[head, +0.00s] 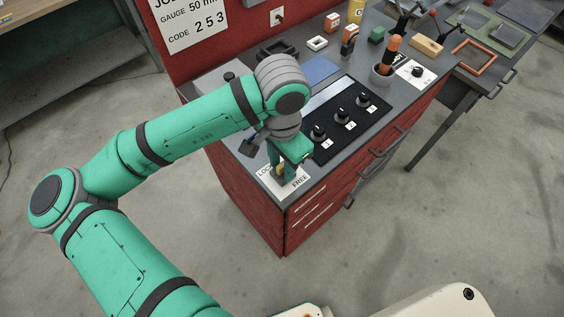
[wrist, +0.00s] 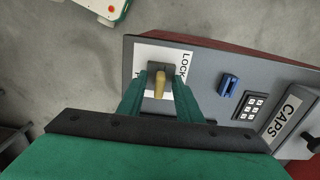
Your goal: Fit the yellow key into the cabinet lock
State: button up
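The yellow key (wrist: 160,86) stands between my gripper's fingers in the wrist view, its far end at a dark lock block (wrist: 152,67). How deep it sits in the lock cannot be told. The block is on a white card (wrist: 181,61) marked LOCK, with FREE at its other end in the head view (head: 299,181). My gripper (wrist: 159,88) points down over the card at the cabinet's front left corner. Its green fingers are apart, with a visible gap on each side of the key. In the head view my gripper (head: 281,168) mostly hides the key and lock.
The red cabinet (head: 244,198) has a grey top with a black knob panel (head: 335,137) right of my gripper. A blue piece (wrist: 229,86), a keypad (wrist: 254,106) and a CAPS box (wrist: 289,117) show in the wrist view. Open floor lies in front.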

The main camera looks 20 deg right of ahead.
aim_at(282, 165)
notch_tip(282, 165, up, 11)
dwell(0.7)
jog(key=shift+f, duration=0.1)
dwell(0.4)
